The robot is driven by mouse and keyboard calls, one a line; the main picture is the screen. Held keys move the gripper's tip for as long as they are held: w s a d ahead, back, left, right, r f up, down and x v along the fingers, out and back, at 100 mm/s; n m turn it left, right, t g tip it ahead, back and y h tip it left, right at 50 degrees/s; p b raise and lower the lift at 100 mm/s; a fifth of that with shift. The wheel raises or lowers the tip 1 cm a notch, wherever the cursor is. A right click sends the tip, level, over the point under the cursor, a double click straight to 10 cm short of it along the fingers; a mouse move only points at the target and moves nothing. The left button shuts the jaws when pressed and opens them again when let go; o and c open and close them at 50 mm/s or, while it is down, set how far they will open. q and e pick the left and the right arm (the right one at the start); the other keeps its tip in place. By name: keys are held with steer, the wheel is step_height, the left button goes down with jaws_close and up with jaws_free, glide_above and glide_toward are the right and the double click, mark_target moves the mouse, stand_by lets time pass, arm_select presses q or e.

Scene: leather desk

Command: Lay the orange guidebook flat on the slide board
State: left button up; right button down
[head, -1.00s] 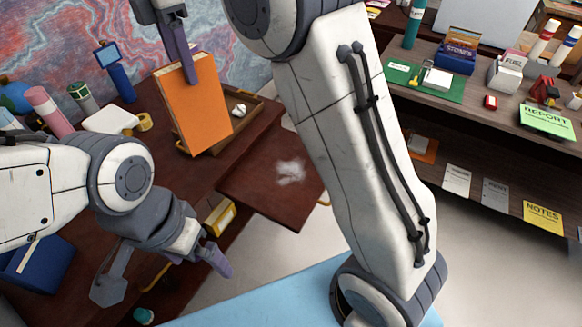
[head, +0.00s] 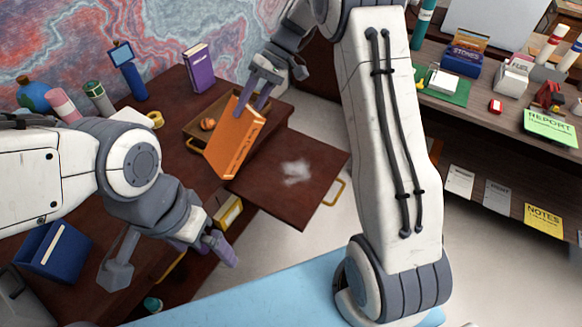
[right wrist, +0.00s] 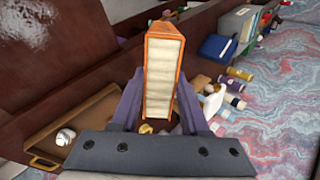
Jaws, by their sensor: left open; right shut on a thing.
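The orange guidebook (head: 235,138) is held tilted in the air by my right gripper (head: 256,92), whose purple fingers grip its upper end. In the right wrist view the guidebook (right wrist: 163,75) stands between the fingers with its cream page edge facing the camera. The slide board (head: 285,195) is a dark reddish-brown panel sticking out from the desk, with a white smudge on it and a brass handle. In the head view the guidebook overlaps the board's upper left corner; the gap between them is unclear. My left gripper (head: 207,248) is open and empty, low, left of the board.
A wooden tray (head: 193,130) with a small orange-brown thing lies behind the guidebook. A purple book (head: 198,68) stands at the desk's back. A blue box (head: 50,250) is at left. The board's surface is otherwise clear.

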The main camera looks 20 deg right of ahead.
steer(key=s+d+f+m+t+p, duration=0.1)
steer(key=s+d+f+m+t, duration=0.1)
steer(key=d+f+m+t, duration=0.45)
steer(key=s+d+f+m+t+p, duration=0.2)
steer(key=d+f+m+t, duration=0.1)
steer(key=d+m+t, duration=0.5)
step_height(320, 180, down, 10)
steer(key=g+b, duration=0.2)
steer(key=b, duration=0.5)
steer(key=shift+d+n+b, duration=0.3)
steer(key=shift+n, duration=0.05)
steer(key=c, duration=0.6)
jaws_free()
steer(key=shift+f, duration=0.1)
steer(key=shift+o, duration=0.2)
steer(key=p+v, duration=0.1)
steer(key=v, duration=0.7)
